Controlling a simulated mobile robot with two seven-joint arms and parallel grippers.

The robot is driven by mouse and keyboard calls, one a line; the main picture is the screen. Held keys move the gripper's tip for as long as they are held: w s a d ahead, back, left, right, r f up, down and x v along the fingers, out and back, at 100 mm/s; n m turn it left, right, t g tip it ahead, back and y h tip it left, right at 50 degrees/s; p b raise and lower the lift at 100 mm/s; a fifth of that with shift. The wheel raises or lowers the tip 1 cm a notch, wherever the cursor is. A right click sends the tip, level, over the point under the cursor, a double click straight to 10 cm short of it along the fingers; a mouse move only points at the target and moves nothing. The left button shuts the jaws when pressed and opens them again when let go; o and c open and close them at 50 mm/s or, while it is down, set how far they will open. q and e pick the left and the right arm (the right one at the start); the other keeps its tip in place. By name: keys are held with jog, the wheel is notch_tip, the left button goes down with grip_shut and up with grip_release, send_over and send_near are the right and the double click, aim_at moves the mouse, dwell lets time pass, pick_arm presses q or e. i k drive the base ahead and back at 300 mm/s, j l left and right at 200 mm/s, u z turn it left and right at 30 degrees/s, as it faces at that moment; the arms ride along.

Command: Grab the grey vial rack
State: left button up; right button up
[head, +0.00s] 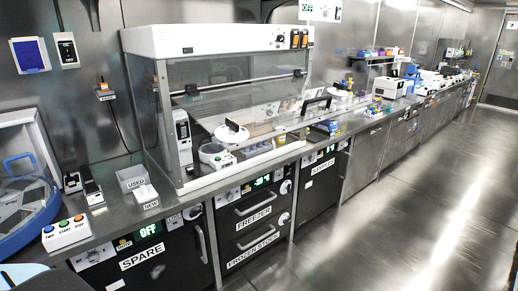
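I cannot make out a grey vial rack for certain; items along the far counter are too small to tell. Small blue and white items (328,126) sit on the counter just right of the glass hood. Neither of my grippers is in view.
A long steel counter runs from near left to far right. On it are a centrifuge with a blue rim (30,222), a button box (66,232), a grey bin marked USED (131,178) and a glass-fronted hood (240,95). Black-fronted cabinets (255,212) stand below. The floor (400,220) is clear.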

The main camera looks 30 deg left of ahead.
aim_at(251, 153)
jog(key=i+j, duration=0.1)
jog(key=i, duration=0.55)
jog(key=i+z, duration=0.35)
jog(key=i, duration=0.25)
jog(key=i+j+z, duration=0.1)
jog(key=i+z, duration=0.2)
jog(key=i, duration=1.05)
jog(key=i+l+u, duration=0.1)
jog(key=i, duration=0.55)
jog(key=i+u, duration=0.35)
jog(key=i+l+u, duration=0.15)
jog(key=u, duration=0.2)
jog(key=i+l+u, duration=0.2)
jog(key=u, duration=0.2)
jog(key=i+l+u, duration=0.1)
jog(key=u, duration=0.3)
jog(key=i+l+u, duration=0.2)
jog(key=u, duration=0.2)
jog(key=i+l+u, duration=0.2)
jog(key=u, duration=0.15)
jog(key=i+l+u, duration=0.2)
jog(key=u, duration=0.15)
jog(key=i+l+u, duration=0.15)
jog(key=l+u, duration=0.25)
jog(key=i+l+u, duration=0.1)
jog(key=l+u, duration=0.25)
